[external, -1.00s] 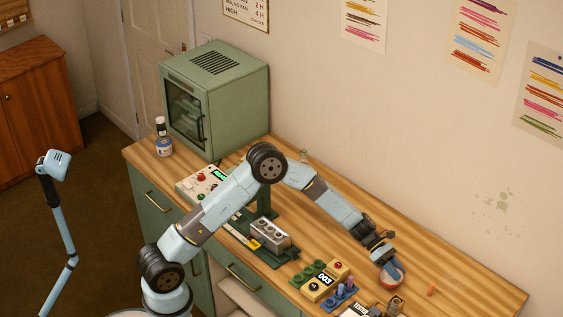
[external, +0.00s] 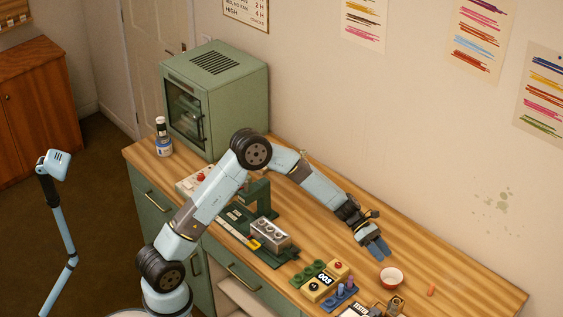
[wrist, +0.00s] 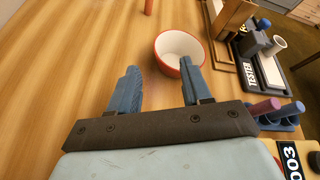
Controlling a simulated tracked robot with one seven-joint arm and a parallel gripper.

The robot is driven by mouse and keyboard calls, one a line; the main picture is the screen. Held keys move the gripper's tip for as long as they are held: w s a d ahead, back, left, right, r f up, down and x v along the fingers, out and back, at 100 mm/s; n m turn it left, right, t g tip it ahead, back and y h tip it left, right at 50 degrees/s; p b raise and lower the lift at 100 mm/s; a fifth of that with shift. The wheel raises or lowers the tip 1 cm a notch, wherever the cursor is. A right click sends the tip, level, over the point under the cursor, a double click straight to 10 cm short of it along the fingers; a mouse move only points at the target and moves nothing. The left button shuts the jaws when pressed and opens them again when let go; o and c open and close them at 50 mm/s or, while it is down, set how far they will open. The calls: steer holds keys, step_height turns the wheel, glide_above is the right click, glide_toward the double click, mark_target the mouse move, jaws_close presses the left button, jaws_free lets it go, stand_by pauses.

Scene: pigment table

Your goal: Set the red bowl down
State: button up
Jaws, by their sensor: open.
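The red bowl (external: 391,279), white inside, stands upright on the wooden table near the right end of the work area. In the wrist view the bowl (wrist: 180,50) is just past the fingertips and partly behind the right finger. My gripper (external: 377,249) is open and empty, above the table to the upper left of the bowl. Its two blue fingers (wrist: 159,75) are spread apart in the wrist view, with a gap between them and nothing held. In the external view the bowl and the fingers are apart.
A tester (wrist: 262,60) stands beside the bowl, with a blue rack (wrist: 281,117) of pegs nearer. A metal block (external: 268,232) and green oven (external: 215,95) are farther left. Table behind the bowl is clear.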

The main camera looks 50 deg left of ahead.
steer(key=shift+v, duration=1.6)
steer(key=s+a+r+m+t+y, duration=0.2)
steer(key=s+a+r+m+y, duration=0.5)
steer(key=s+a+r+m, duration=0.85)
steer(key=s+a+r+m+t+y, duration=0.2)
steer(key=s+a+r+m+y, duration=0.1)
steer(key=s+a, duration=0.9)
steer(key=s+a+r+m+t+y, duration=0.2)
steer(key=s+a+r+m+y, duration=0.1)
steer(key=s+a, duration=0.9)
steer(key=shift+s+r, duration=0.35)
steer(key=shift+s, duration=0.5)
